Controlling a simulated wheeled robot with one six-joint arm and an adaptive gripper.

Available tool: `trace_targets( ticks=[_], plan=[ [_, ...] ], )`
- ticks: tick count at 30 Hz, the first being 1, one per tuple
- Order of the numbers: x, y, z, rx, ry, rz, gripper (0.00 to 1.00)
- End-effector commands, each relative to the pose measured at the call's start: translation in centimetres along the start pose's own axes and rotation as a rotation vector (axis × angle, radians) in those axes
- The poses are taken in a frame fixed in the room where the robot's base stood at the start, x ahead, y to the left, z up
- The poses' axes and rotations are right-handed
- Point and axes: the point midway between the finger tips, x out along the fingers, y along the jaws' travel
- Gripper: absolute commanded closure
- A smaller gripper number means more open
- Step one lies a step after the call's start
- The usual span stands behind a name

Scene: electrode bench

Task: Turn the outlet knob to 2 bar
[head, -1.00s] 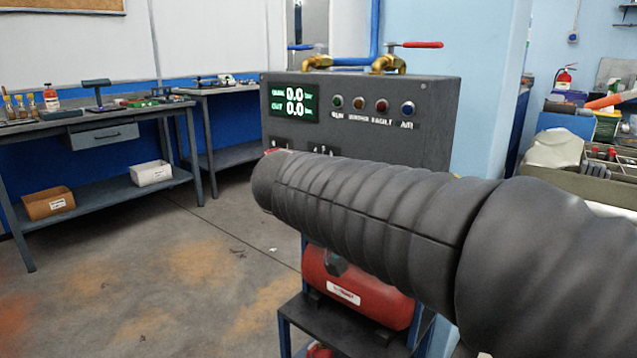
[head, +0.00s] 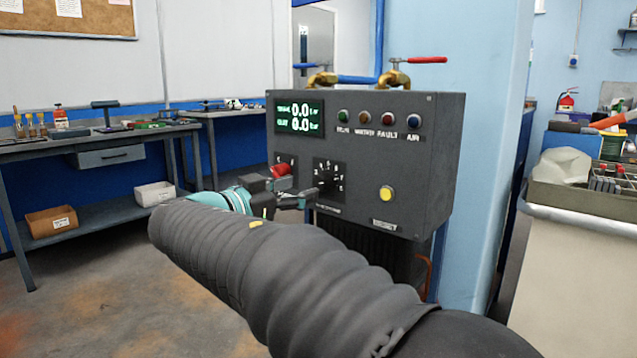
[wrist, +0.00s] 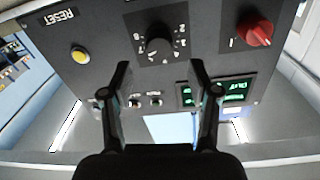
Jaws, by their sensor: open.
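The grey control panel (head: 440,165) carries a black outlet knob (head: 326,185) on a dark square scale plate. The knob also shows in the wrist view (wrist: 158,46), upside down, with numbers around it. I cannot read its setting clearly. The green display (head: 299,115) reads 0.0 on both lines. My gripper (head: 305,194) is in front of the panel, near the knob in the head view. In the wrist view my gripper (wrist: 160,80) has its two black fingers spread apart with nothing between them, and the knob appears beyond the fingertips.
A red rotary switch (head: 281,170) is left of the knob; it also shows in the wrist view (wrist: 258,32). A yellow reset button (head: 386,193) is to the right. Several indicator lamps run above. Brass valves (head: 394,78) top the panel. A workbench (head: 95,140) stands at left.

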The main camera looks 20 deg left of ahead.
Motion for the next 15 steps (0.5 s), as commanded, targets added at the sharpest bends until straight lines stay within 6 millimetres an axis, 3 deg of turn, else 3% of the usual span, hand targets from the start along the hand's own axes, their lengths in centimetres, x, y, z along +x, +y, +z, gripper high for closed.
trace_targets(
  ticks=[6,15],
  plan=[
    [3.9,0.1,0.0,-0.001,0.0,0.003,0.39],
    [6.4,0.0,0.0,0.0,-0.001,0.001,0.39]
  ],
)
